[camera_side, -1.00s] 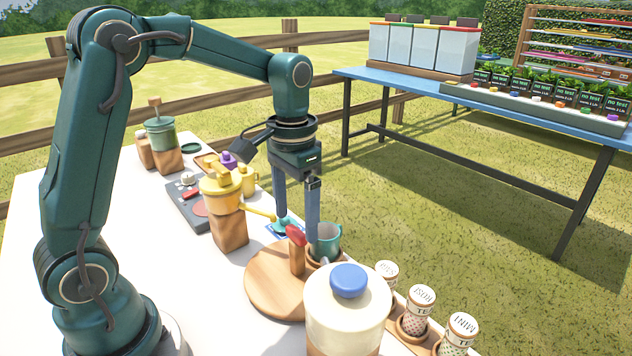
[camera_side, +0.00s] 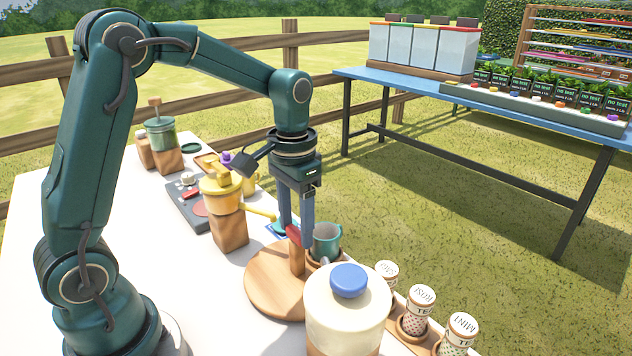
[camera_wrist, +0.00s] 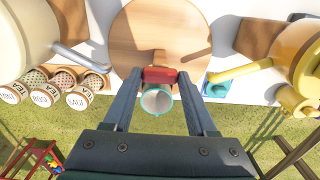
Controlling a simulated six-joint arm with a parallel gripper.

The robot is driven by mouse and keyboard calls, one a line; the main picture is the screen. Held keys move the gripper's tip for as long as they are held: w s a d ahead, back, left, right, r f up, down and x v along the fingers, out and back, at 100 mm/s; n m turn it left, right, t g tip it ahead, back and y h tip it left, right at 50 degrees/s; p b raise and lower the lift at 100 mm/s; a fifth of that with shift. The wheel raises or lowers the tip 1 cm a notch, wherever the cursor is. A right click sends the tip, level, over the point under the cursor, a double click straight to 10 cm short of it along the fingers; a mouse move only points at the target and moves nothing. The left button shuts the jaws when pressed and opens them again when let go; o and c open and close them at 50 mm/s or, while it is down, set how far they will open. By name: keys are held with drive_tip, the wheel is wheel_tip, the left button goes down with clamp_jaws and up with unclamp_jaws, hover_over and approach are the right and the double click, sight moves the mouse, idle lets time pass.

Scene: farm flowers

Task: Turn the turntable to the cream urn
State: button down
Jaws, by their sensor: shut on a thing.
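The turntable (camera_side: 268,283) is a round wooden disc at the front middle of the side view; it also shows in the wrist view (camera_wrist: 150,30). A wooden post with a red top (camera_wrist: 160,74) stands near its edge. My gripper (camera_wrist: 159,77) is shut on the red top, one finger on each side; in the side view the fingers partly cover it. A teal cup (camera_side: 326,238) sits upright just beyond the post, in a wooden holder at the disc's outer edge. The cream urn (camera_side: 345,315) with a blue knob stands right of the turntable, its grey spout (camera_wrist: 80,57) pointing outward.
A yellow pot (camera_side: 222,195) with a long spout stands on a wooden block left of the turntable. Several labelled tea tins (camera_side: 416,310) stand in a rack right of the cream urn. A teal item (camera_wrist: 225,88) lies near the table edge.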

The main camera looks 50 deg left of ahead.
drive_tip(key=shift+m, duration=9.1)
drive_tip(key=shift+c, duration=1)
unclamp_jaws()
drive_tip(key=shift+r, duration=2.6)
